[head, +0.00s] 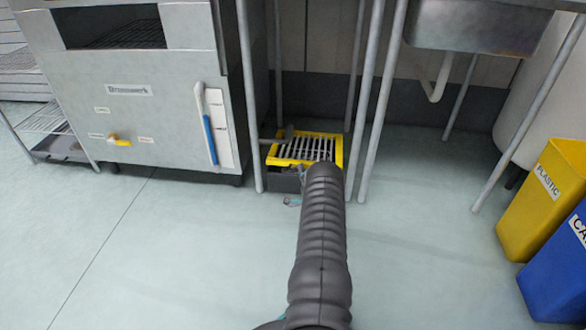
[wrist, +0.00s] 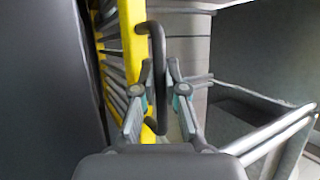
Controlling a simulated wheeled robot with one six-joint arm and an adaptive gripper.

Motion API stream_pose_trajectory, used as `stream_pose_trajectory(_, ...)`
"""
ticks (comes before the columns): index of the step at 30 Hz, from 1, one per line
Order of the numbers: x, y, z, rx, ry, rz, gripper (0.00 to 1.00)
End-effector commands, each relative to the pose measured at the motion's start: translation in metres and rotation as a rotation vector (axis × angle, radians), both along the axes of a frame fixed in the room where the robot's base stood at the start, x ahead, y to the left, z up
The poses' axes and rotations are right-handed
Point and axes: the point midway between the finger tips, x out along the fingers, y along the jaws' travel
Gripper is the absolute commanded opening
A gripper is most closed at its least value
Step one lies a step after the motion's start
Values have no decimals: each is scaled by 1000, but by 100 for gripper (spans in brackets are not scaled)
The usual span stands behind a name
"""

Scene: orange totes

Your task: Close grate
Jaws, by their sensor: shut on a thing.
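The grate (head: 308,150) has a yellow frame and grey bars. In the head view it lies on top of a dark box (head: 284,184) on the floor, between the metal legs. In the wrist view the yellow frame and bars (wrist: 134,40) stand at the left, with a dark looped handle (wrist: 157,50) on the frame. My gripper (wrist: 162,97) is shut on the handle, one finger on each side of it.
A grey metal oven unit (head: 130,118) stands to the left of the grate. Thin metal legs (head: 364,140) of a sink stand rise close on both sides. Yellow (head: 545,200) and blue (head: 562,275) bins stand at the right. The floor in front is clear.

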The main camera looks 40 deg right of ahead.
Motion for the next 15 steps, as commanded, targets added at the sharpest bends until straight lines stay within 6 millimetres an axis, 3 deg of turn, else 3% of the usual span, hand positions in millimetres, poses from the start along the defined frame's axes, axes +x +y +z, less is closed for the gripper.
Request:
stream_pose_trajectory(3,-6,-11,-4,-11,-12,-24,0)
stream_pose_trajectory(15,-8,-15,-6,-20,-20,-31,0)
